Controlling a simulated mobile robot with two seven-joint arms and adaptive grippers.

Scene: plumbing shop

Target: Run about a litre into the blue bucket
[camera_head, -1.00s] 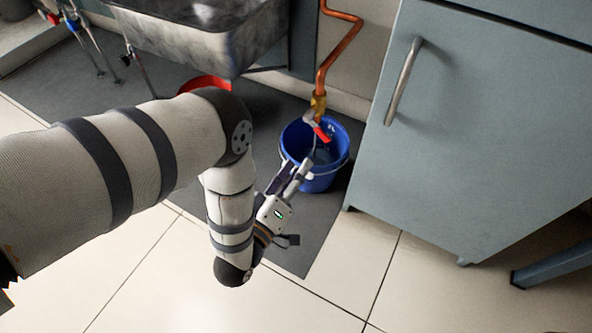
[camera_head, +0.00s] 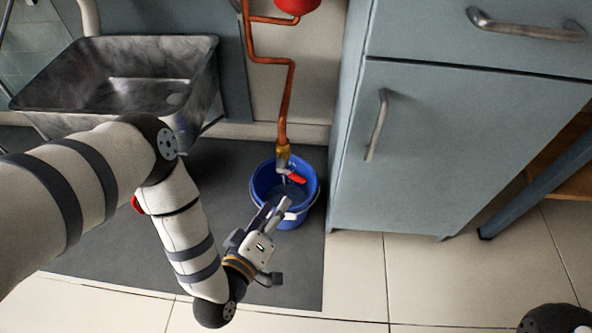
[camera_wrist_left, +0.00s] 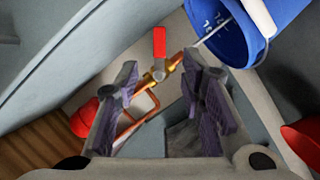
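The blue bucket (camera_head: 297,216) stands upright on the grey mat, under the brass tap (camera_head: 283,152). The tap's red lever (camera_head: 297,178) shows just above the bucket's mouth. In the left wrist view the bucket (camera_wrist_left: 236,42) is at the top right, with pale marks on its inner wall. A thin pale stream of water (camera_wrist_left: 213,32) runs from the tap into it. The red lever (camera_wrist_left: 159,42) shows ahead of my fingers. My left gripper (camera_head: 274,209) is open and empty, at the bucket's near side. Its fingers (camera_wrist_left: 160,90) are spread. My right gripper is not in view.
A metal sink (camera_head: 190,108) stands at the left and a grey cabinet (camera_head: 440,150) close to the bucket's right. A copper pipe (camera_head: 288,90) runs down the wall to the tap. The tiled floor (camera_head: 350,285) in front is clear.

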